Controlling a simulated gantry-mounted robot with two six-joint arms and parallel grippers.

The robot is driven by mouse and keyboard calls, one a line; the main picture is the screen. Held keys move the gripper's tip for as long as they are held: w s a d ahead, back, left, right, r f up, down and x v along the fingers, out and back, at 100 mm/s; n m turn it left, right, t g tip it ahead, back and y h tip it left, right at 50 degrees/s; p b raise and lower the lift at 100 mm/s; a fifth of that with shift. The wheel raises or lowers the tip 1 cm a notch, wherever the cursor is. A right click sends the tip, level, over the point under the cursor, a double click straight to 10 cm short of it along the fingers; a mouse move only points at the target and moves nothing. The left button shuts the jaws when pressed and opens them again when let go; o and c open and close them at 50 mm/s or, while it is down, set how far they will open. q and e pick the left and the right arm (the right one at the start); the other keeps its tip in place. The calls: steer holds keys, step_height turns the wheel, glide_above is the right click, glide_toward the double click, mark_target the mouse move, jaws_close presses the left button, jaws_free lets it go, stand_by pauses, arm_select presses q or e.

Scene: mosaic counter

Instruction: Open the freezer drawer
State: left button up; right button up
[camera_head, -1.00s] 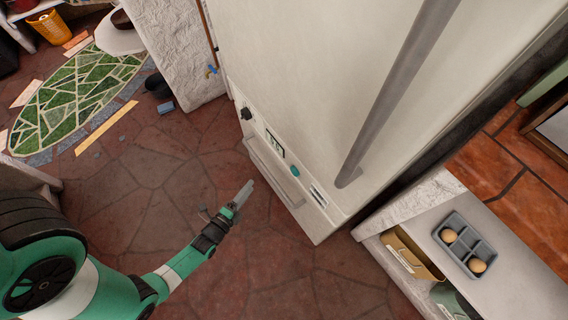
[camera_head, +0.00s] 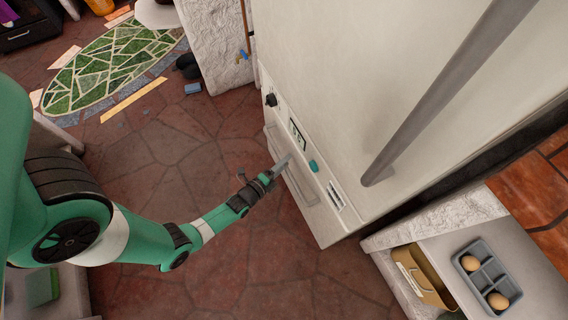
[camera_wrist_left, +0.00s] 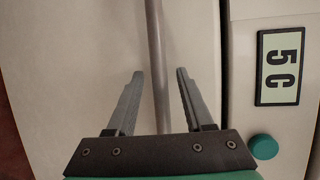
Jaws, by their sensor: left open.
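The freezer drawer (camera_head: 309,224) is the low white front under the control panel of the white fridge, and it looks shut. Its bar handle (camera_head: 305,190) runs along the drawer's upper part and is partly hidden by my gripper. My left gripper (camera_head: 284,165) is at the handle. In the left wrist view the open fingers (camera_wrist_left: 160,76) stand on either side of the handle bar (camera_wrist_left: 155,40), with a gap to each finger. The drawer front (camera_wrist_left: 65,60) lies behind. My right gripper is not in view.
The fridge's control panel (camera_head: 321,180) has a display (camera_wrist_left: 281,67), a teal button (camera_wrist_left: 263,147) and a black knob. A long grey door handle (camera_head: 430,100) is above. A counter with an egg tray (camera_head: 487,275) stands at right. The stone floor (camera_head: 235,260) before the drawer is clear.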

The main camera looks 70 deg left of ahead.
arm_select(q)
jaws_close()
stand_by(1.4)
